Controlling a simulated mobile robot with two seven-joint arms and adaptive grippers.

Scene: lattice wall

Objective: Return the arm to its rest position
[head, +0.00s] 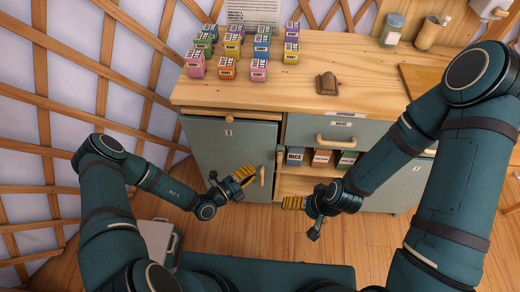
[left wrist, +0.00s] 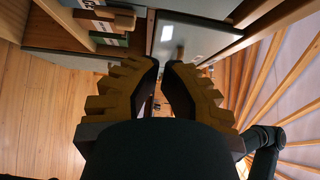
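My left gripper (head: 246,174) hangs in front of the grey cabinet door, close to its wooden handle. In the left wrist view the yellow ridged fingers (left wrist: 163,66) come almost together at the tips, with only a thin gap and nothing held. My right gripper (head: 290,202) points left, in front of the open shelf and lower than the left gripper. Its fingers overlap in the head view, so I cannot tell how far apart they are. No object shows in it. Both arms are bent in front of the cabinet.
A wooden-topped cabinet (head: 350,85) stands ahead, with several coloured boxes (head: 232,47) and a small brown object (head: 327,84) on top. The door (head: 231,150) looks closed. The shelf holds boxes, including one marked RICE (head: 295,157). A lattice wall (head: 75,75) rises at left.

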